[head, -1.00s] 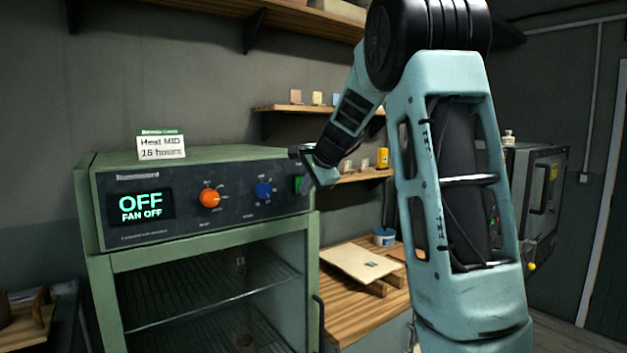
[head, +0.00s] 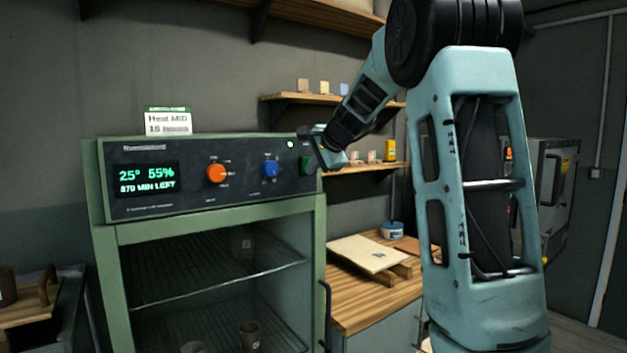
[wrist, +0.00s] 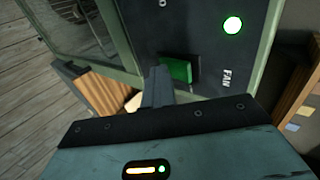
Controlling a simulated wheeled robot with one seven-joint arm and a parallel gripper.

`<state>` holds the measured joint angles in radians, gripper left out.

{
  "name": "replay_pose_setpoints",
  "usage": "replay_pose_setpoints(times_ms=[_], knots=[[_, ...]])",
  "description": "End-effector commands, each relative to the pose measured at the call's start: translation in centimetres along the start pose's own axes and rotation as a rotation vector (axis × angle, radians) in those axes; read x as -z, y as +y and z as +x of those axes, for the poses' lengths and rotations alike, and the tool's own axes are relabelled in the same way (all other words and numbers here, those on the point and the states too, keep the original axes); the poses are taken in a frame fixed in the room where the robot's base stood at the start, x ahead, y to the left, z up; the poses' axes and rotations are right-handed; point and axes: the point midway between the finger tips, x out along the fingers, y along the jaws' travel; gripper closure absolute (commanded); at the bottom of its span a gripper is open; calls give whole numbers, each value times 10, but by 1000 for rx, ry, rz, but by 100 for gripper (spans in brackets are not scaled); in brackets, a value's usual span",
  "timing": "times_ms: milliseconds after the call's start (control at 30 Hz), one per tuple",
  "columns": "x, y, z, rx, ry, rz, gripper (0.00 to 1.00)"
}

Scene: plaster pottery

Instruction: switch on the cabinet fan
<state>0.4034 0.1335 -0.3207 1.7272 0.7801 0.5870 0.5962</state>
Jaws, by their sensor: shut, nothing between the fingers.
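The green drying cabinet (head: 108,235) has a dark control panel whose display (head: 150,178) reads 25°, 55% and 870 MIN LEFT. The green fan switch (wrist: 176,68) sits beside the FAN label (wrist: 227,79) in the wrist view; in the head view it is partly behind my gripper. A round lamp (wrist: 232,25) near it is lit green-white, and it also shows in the head view (head: 290,144). My gripper (wrist: 158,82) is shut and empty, its tips right at the switch's edge. I cannot tell whether they touch it.
An orange knob (head: 217,173) and a blue knob (head: 270,168) sit left of the switch. A card (head: 168,121) stands on top of the cabinet. A wooden counter (head: 350,308) and shelves (head: 345,170) lie to the right, behind my arm.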

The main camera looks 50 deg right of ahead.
Motion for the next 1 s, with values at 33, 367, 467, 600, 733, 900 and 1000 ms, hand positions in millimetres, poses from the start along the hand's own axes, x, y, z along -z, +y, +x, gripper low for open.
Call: replay_pose_setpoints(times_ms=[33,367,467,600,733,900,1000], knots=[[-1,3,6,4,0,-1,100],[-2,3,7,-2,-2,0,100],[-2,3,7,-3,-2,0,100],[-3,-1,4,-3,-3,-1,100],[-3,-7,0,-1,-3,-1,100],[-3,-14,-6,7,-1,-2,100],[-3,-15,-6,10,-2,-2,100]])
